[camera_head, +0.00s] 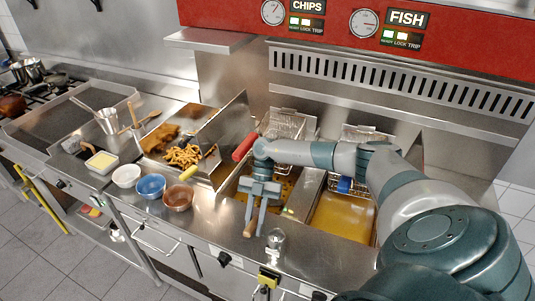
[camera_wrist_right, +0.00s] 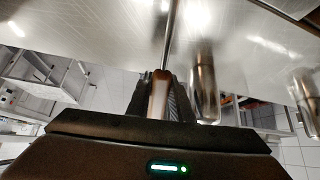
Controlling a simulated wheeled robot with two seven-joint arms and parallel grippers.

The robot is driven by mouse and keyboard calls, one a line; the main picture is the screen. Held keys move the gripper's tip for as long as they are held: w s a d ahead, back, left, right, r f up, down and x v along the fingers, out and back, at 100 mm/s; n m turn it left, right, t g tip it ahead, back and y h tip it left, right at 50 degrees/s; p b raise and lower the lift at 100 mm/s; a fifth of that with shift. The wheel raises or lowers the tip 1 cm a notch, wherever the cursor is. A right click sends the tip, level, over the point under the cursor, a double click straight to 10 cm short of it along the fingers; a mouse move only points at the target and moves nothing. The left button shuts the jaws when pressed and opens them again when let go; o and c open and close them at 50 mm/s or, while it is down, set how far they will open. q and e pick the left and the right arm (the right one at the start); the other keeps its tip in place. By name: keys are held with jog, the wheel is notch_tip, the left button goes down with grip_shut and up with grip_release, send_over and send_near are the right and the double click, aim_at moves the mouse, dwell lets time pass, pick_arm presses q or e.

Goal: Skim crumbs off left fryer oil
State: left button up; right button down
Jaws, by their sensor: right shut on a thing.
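The left fryer vat (camera_head: 285,190), under the CHIPS sign, holds golden oil with dark specks on it. My right gripper (camera_head: 257,213) is over the front edge of this vat. It is shut on the wooden handle (camera_head: 250,229) of a tool, likely the skimmer. In the right wrist view the wooden handle (camera_wrist_right: 159,92) sits between the fingers, and a thin metal rod (camera_wrist_right: 172,35) runs up from it. The tool's head is not visible. My left gripper is not in view.
The right vat (camera_head: 342,218) has clearer oil and a blue-handled basket (camera_head: 346,186). A red-handled basket (camera_head: 290,124) is raised behind the left vat. A metal shaker (camera_head: 275,242) stands on the front ledge. Bowls (camera_head: 150,186) and a chip tray (camera_head: 185,155) are at left.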

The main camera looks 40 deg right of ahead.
aim_at(251, 223)
jog(key=shift+a, duration=0.1)
jog(key=shift+s+a+f+y+b, duration=0.1)
jog(key=shift+a+y+b, duration=0.1)
jog(key=shift+y+b, duration=0.15)
jog(key=shift+s, duration=0.1)
jog(key=shift+a+g, duration=0.1)
jog(key=shift+g, duration=0.2)
jog(key=shift+r, duration=0.25)
jog(key=shift+a+r+y+p, duration=0.15)
jog(key=shift+r+p, duration=0.25)
jog(key=shift+r, duration=0.2)
jog(key=shift+a+r+y+p, duration=0.1)
jog(key=shift+r+p, duration=0.25)
jog(key=shift+r, duration=0.25)
jog(key=shift+s+a+r, duration=0.1)
jog(key=shift+a+r, duration=0.05)
jog(key=shift+r, duration=0.75)
jog(key=shift+s+a+r, duration=0.1)
jog(key=shift+a+r, duration=0.05)
jog(key=shift+r, duration=0.75)
jog(key=shift+s+a+r, duration=0.1)
jog(key=shift+a+r, duration=0.05)
jog(key=shift+r, duration=0.75)
jog(key=shift+w, duration=0.1)
